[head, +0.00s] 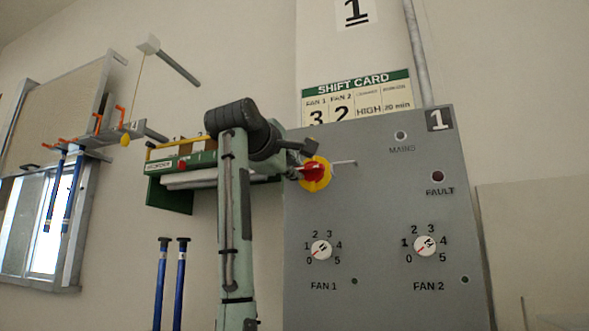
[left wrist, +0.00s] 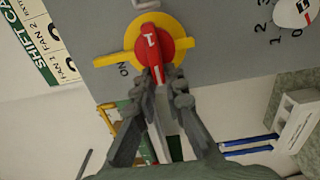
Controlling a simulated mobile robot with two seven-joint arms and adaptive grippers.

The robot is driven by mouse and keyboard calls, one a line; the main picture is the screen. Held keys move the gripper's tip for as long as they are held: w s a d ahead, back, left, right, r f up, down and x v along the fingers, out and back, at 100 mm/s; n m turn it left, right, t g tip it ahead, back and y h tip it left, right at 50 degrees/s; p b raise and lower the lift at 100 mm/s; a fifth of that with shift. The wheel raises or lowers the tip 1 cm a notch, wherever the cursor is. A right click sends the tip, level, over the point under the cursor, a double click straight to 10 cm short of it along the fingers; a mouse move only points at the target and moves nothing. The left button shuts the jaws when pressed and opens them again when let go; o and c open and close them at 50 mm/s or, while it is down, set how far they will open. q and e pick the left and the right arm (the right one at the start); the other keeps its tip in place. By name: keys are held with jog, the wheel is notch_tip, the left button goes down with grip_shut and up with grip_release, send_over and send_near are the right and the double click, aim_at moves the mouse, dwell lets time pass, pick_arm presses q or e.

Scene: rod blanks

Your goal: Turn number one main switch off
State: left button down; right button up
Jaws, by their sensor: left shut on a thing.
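The main switch is a red rotary handle (head: 313,170) on a yellow plate (head: 326,181), on the upper left of the grey panel (head: 385,205) marked 1. In the left wrist view the red handle (left wrist: 152,48) stands nearly upright in the picture, with the word ON at its left. My left gripper (head: 300,164) reaches the switch from the left. In the left wrist view its fingers (left wrist: 158,80) are shut on the lower end of the red handle. The fingers partly hide that end. My right gripper is not in view.
Two fan dials (head: 321,250) sit low on the panel, below a grey-looking MAINS lamp (head: 400,136) and a dark red FAULT lamp (head: 438,177). A thin rod sticks out beside the switch. A green shelf (head: 170,195) with a tray stands behind my left arm.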

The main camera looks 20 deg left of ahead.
pick_arm(q)
jog(key=c, duration=1.6)
grip_release()
jog(key=shift+f, duration=0.1)
jog(key=s, duration=1.2)
jog(key=shift+a, duration=0.2)
